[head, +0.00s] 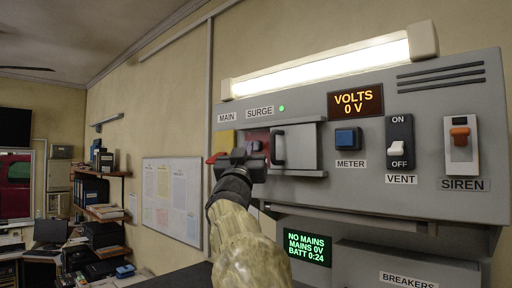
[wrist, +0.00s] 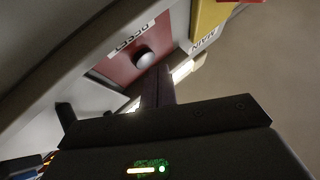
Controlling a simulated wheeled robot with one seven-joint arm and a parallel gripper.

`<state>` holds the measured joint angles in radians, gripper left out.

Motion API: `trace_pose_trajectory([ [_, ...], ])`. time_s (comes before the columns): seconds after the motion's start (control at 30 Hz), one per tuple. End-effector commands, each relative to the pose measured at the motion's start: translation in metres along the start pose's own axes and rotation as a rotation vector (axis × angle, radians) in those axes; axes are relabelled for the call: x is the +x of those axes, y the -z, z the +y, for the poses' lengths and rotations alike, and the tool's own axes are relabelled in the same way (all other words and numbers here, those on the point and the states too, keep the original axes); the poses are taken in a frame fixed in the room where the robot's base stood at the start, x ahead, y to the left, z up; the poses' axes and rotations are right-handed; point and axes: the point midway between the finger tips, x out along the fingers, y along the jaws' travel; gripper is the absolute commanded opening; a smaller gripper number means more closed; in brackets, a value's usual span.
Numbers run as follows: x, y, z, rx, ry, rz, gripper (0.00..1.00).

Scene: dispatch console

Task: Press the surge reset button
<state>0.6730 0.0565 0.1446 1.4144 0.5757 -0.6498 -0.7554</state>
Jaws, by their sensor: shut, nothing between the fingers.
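The surge recess, under the SURGE label (head: 260,112), shows a red plate (head: 258,136), partly hidden behind my gripper in the head view. In the wrist view the red plate (wrist: 118,68) bears a RESET label and a round grey button (wrist: 145,58). A grey cover (head: 302,148) with a black handle (head: 278,148) stands to the right of the red plate, leaving it exposed. My gripper (head: 250,152) is shut and empty in front of the recess. Its fingertips (wrist: 157,72) appear close beside the button in the wrist view; I cannot tell whether they touch.
Left of the recess is the yellow MAIN plate (head: 226,139) with a red lever (head: 214,158). A green light (head: 281,108) glows; the VOLTS display (head: 355,102) reads 0 V.

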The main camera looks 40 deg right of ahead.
Motion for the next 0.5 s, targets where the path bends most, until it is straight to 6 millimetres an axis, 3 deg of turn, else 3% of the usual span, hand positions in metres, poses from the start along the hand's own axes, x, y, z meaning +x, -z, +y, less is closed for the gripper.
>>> trace_pose_trajectory([
  [0.5,-0.020,0.016,-0.015,0.001,0.002,0.002,0.00],
])
